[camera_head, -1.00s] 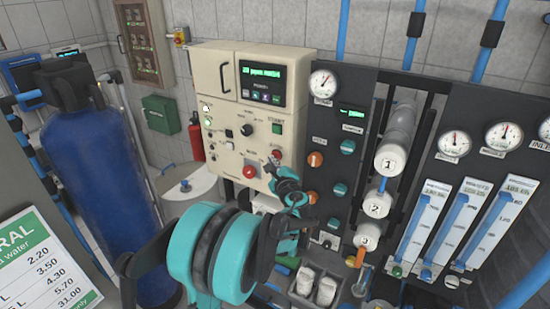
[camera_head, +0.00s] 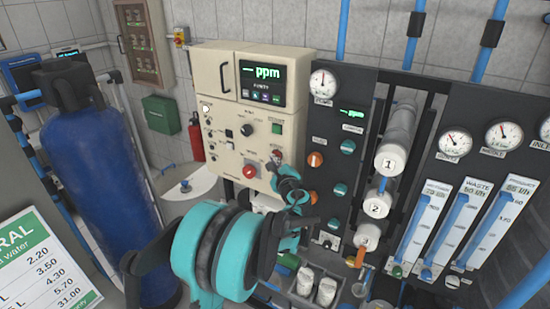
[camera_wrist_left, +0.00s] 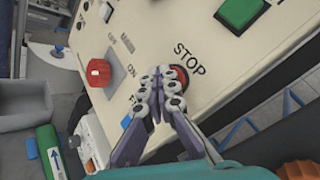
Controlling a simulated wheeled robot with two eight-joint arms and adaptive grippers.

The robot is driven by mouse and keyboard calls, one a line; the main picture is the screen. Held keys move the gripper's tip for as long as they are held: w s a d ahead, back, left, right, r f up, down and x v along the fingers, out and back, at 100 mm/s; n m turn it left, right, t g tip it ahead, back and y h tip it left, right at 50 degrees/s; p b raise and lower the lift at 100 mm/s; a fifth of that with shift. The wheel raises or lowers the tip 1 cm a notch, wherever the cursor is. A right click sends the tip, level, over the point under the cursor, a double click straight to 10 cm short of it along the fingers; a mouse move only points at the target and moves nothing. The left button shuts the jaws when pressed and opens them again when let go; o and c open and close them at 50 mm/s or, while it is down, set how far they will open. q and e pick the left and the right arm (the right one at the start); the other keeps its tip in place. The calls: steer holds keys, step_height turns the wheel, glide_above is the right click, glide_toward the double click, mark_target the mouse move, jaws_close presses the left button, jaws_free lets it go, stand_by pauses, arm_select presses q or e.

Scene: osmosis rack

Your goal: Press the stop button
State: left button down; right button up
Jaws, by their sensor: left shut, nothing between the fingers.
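The red stop button (camera_wrist_left: 180,76) is beside the word STOP on the cream control panel in the left wrist view. My left gripper (camera_wrist_left: 160,84) is shut and empty, with its fingertips at the button and partly covering it. They look to be touching or pressing it. In the head view the left gripper (camera_head: 276,160) is at the lower right of the control panel (camera_head: 215,135) and hides most of the button. My right gripper is in neither view.
The green start button (camera_head: 276,128) is above the stop button. A red knob (camera_head: 249,171) is to its lower left. Gauges and orange and teal valve knobs (camera_head: 314,159) fill the dark panel at right. A blue tank (camera_head: 100,180) stands at left.

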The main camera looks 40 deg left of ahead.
arm_select(q)
steer(key=shift+s, duration=0.1)
steer(key=shift+s+d, duration=0.1)
steer(key=shift+s, duration=0.7)
steer(key=s, duration=0.5)
steer(key=shift+d, duration=0.3)
steer(key=shift+f, duration=0.1)
stand_by(0.5)
steer(key=s+d+f+n+g+h+b, duration=0.1)
steer(key=s+d+f+n+h+b, duration=0.3)
steer(key=s+d+f, duration=0.3)
steer(key=s+d+f+n+g+h+b, duration=0.1)
steer(key=s+d+f+n+h+b, duration=0.2)
steer(key=d, duration=1)
steer(key=s+d+f+n+g+h+b, duration=0.1)
steer(key=s+d+f+n+h+b, duration=0.3)
steer(key=s+d+f+n+h, duration=0.2)
steer(key=s+d+f+n, duration=0.2)
steer(key=s+d+f, duration=0.2)
steer(key=s+f, duration=0.1)
steer(key=shift+s+d+f+n+g+h+b, duration=0.25)
steer(key=shift+d+f+n+g+h+b, duration=0.05)
steer(key=shift+d+f+n+b, duration=0.1)
